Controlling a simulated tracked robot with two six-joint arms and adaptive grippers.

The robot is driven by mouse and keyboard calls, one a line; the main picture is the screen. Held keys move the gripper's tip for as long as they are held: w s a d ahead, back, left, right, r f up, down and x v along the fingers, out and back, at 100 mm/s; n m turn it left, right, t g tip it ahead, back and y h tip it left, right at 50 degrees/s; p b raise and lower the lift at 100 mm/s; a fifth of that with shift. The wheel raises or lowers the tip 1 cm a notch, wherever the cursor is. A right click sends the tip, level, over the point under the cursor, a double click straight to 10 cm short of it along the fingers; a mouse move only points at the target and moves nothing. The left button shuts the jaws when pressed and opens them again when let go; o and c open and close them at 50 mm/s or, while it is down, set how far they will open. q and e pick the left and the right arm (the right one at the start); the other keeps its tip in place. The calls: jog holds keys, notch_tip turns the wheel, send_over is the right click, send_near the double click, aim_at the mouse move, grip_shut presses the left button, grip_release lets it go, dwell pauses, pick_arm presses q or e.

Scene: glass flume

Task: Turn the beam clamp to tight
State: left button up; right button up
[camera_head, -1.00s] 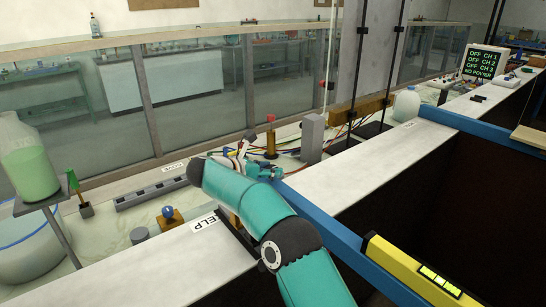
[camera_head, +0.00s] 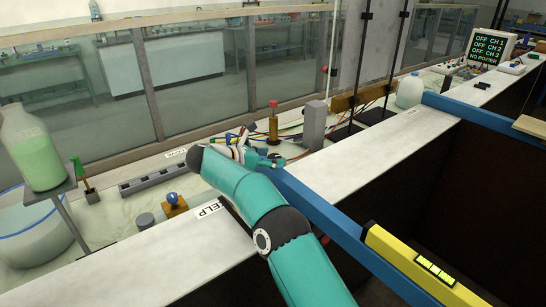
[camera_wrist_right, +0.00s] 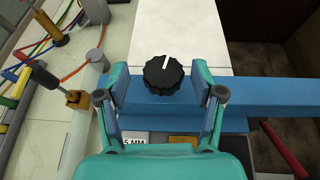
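A black ridged knob with a white pointer line (camera_wrist_right: 163,76) sits on the blue beam (camera_wrist_right: 255,90) in the right wrist view. Its line points up and slightly right. My right gripper (camera_wrist_right: 160,95) is open, with one finger on each side of the knob and a gap on both sides. My left gripper is not in view.
A yellow level (camera_head: 415,265) lies along the beam. A red-topped brass post (camera_head: 273,122), a grey block (camera_head: 314,125) and cables stand behind the gripper. A brass block with a blue knob (camera_head: 173,203) is to the left. The white ledge (camera_head: 370,160) is mostly bare.

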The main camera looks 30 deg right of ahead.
jog(key=shift+s, duration=0.1)
jog(key=v, duration=1.2)
